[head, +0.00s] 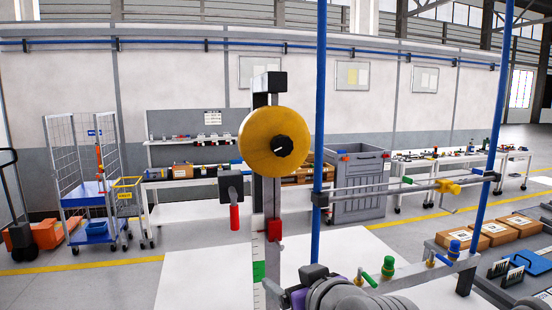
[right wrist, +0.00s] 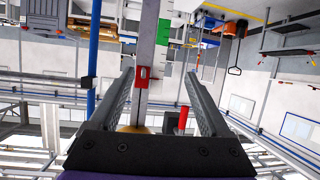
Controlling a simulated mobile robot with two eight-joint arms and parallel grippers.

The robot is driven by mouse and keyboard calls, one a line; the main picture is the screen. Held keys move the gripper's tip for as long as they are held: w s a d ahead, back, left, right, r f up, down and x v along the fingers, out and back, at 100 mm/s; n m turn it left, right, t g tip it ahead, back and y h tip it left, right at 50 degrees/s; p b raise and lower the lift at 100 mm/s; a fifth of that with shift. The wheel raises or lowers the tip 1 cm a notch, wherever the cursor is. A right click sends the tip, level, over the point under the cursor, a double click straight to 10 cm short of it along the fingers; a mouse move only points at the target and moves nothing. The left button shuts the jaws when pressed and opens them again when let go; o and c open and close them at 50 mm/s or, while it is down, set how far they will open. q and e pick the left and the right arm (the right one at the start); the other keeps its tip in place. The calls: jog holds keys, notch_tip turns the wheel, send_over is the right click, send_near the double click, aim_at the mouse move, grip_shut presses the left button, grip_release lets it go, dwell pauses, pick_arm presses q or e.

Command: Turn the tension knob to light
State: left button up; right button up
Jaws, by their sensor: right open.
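The tension knob is a black knob (head: 281,146) with a short white mark, on the front of a round yellow disc (head: 257,158) high on an upright post. The mark lies roughly sideways; no light setting label is readable. My right gripper (head: 279,294) is low in the head view, below the disc and near the post's foot. In the right wrist view its jaws (right wrist: 157,80) are open and empty, with the post and a red clamp (right wrist: 142,78) showing between them. The yellow disc is mostly hidden behind the gripper body there. My left gripper is not seen.
A red-handled lever (head: 234,216) hangs left of the post. A blue upright (head: 320,130) stands close to its right, with a horizontal rail (head: 400,188) beyond. A bench with cardboard boxes (head: 492,232) is at the right.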

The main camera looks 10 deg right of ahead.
aim_at(284, 149)
notch_tip(284, 149, up, 21)
jog(key=s+d+t+h, duration=0.1)
jog(key=s+d+t, duration=0.1)
jog(key=t, duration=0.3)
jog(key=w, duration=0.7)
jog(key=w+p, duration=0.1)
jog(key=w, duration=0.3)
jog(key=shift+a, duration=0.35)
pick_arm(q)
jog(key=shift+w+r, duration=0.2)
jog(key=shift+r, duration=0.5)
pick_arm(e)
jog(key=shift+s, duration=0.1)
grip_shut()
